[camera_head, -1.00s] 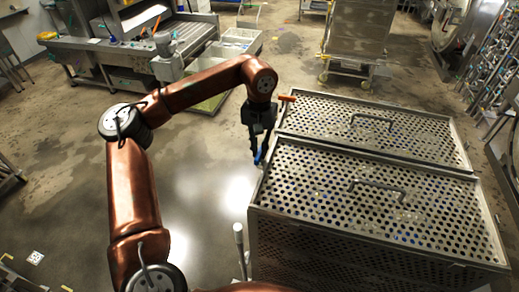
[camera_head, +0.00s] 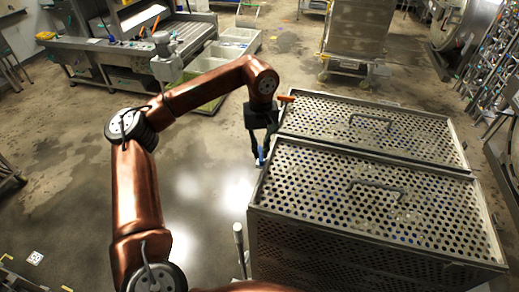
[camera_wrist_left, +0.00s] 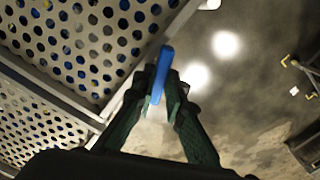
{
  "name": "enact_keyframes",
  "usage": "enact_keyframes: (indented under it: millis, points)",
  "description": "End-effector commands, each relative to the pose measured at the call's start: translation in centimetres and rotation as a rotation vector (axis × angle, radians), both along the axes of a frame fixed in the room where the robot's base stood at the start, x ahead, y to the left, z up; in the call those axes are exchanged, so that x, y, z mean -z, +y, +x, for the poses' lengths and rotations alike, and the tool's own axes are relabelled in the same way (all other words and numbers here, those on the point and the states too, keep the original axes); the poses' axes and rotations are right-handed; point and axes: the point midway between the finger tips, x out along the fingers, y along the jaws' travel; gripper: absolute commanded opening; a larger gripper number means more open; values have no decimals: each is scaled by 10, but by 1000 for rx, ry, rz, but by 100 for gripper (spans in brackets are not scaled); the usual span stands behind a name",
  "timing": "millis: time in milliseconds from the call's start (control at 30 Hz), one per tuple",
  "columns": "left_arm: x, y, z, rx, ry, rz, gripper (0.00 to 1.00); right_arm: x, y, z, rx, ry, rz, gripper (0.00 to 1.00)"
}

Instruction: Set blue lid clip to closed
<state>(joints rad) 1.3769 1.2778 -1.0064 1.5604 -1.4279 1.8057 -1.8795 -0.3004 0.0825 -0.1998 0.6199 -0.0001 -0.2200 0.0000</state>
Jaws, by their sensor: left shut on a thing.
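The blue lid clip (camera_head: 260,157) is at the left edge of the near perforated metal crate lid (camera_head: 345,195). In the left wrist view the blue clip (camera_wrist_left: 163,75) stands between the two dark fingers, by the crate's edge. My left gripper (camera_head: 259,156) points down over that edge, and it also shows in the left wrist view (camera_wrist_left: 165,92), shut on the blue clip. An orange clip (camera_head: 286,98) sticks out at the left edge of the far lid (camera_head: 385,125). I see no right gripper.
A lid handle (camera_head: 376,188) rises from the near lid and another handle (camera_head: 371,121) from the far one. A grey lever (camera_head: 239,238) stands left of the crate front. The wet floor (camera_head: 205,190) to the left is clear.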

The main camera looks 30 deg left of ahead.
Motion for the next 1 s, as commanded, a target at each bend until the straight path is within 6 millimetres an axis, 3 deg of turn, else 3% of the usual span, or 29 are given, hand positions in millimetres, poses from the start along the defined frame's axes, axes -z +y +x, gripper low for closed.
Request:
enact_keyframes:
  millis: [1000]
  points:
    - [-1, -5, 13, -937, -4, -1, 0, -5, 5, 1, 1, -1, 5, 29]
